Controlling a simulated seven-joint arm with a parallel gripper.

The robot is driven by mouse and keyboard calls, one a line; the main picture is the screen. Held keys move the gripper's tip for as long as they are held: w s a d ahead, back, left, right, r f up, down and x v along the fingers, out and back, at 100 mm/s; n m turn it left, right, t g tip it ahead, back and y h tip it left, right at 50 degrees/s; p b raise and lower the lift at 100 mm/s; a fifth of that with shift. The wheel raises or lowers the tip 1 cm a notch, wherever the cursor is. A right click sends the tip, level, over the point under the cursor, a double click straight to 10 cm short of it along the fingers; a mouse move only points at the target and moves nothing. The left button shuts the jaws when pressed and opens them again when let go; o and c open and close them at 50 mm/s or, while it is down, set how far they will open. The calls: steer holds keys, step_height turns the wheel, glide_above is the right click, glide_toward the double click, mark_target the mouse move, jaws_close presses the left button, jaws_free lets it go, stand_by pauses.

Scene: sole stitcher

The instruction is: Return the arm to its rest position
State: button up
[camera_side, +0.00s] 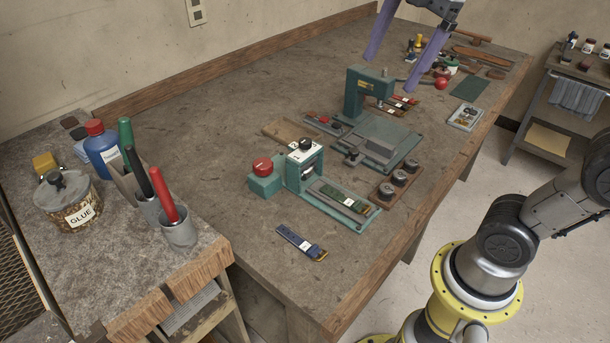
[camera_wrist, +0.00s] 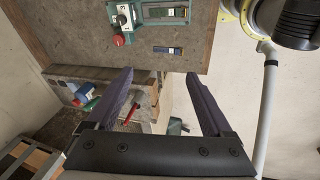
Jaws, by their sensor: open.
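My gripper (camera_side: 408,45) is raised at the top of the side view, with its two long purple fingers spread apart and nothing between them. The fingers also show apart and empty in the wrist view (camera_wrist: 165,100). My gripper is up in the air, clear of the workbench (camera_side: 215,120). A teal machine with a red knob (camera_side: 300,170) stands on the bench, with a dark green piece (camera_side: 342,198) in its bed. A blue strip (camera_side: 301,243) lies flat in front of it; it also shows in the wrist view (camera_wrist: 168,51).
A taller teal machine (camera_side: 366,93) stands farther back, with a flat plate beside it. A block with dark round knobs (camera_side: 398,182) sits near the bench edge. At the left are a glue jar (camera_side: 70,205), a blue bottle (camera_side: 103,152) and upright markers. The bench's left middle is bare.

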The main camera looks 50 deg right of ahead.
steer(key=s+d+f+m+t, duration=0.1)
steer(key=s+f+m, duration=0.3)
steer(key=f+m, duration=0.3)
steer(key=s+d+f+m+t+h, duration=0.1)
steer(key=s+f+m, duration=0.2)
steer(key=f+m, duration=0.4)
steer(key=shift+s+d+f+m+t, duration=0.25)
steer(key=shift+s+d+m+t, duration=0.1)
steer(key=shift+m, duration=0.85)
